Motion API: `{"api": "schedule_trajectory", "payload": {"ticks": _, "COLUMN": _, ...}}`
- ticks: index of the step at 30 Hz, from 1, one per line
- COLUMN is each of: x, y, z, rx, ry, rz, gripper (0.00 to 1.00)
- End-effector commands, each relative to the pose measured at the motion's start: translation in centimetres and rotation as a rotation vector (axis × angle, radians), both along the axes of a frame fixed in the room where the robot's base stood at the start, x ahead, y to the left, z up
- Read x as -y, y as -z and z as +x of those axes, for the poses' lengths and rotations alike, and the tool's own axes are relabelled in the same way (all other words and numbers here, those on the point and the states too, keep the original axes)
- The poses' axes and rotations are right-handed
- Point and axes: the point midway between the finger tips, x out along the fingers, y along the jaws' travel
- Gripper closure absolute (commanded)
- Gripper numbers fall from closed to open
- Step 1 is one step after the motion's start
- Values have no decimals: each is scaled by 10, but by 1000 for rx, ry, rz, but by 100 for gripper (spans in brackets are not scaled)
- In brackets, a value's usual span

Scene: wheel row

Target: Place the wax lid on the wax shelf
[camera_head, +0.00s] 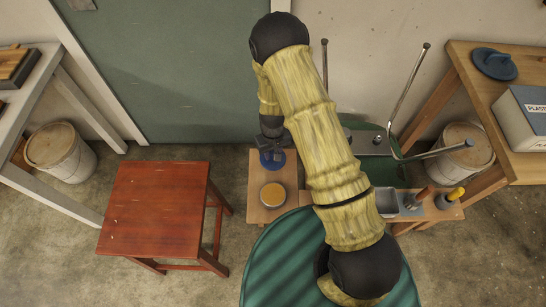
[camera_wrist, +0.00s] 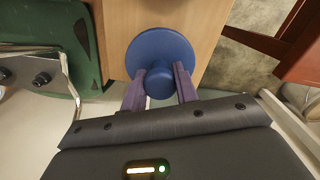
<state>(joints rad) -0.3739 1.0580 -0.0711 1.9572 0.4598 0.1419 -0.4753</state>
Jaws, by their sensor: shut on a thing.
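A round blue lid (camera_head: 272,161) with a knob is in my gripper (camera_head: 270,146). In the wrist view, the two fingers of my gripper (camera_wrist: 160,80) are shut on the knob of the lid (camera_wrist: 160,45). The lid is at the back part of a light wooden shelf (camera_head: 257,209), which also shows under the lid in the wrist view (camera_wrist: 118,25). I cannot tell if the lid touches the wood. A round pot of yellow-orange wax (camera_head: 273,195) stands open on the same shelf, in front of the lid.
A red stool (camera_head: 155,205) stands to the left. To the right are a metal tray (camera_head: 386,202) and handled tools. A second blue lid (camera_head: 494,63) lies on the right bench beside a grey box (camera_head: 520,115).

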Motion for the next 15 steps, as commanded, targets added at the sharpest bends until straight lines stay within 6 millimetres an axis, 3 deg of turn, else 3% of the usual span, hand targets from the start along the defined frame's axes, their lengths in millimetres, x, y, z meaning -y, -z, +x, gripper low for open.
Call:
{"api": "schedule_trajectory", "payload": {"ticks": 5, "x": 0, "y": 1, "z": 0, "rx": -1, "ry": 0, "rz": 0, "gripper": 93}}
{"api": "schedule_trajectory", "payload": {"ticks": 15, "x": 0, "y": 37, "z": 0, "rx": -1, "ry": 0, "rz": 0, "gripper": 93}}
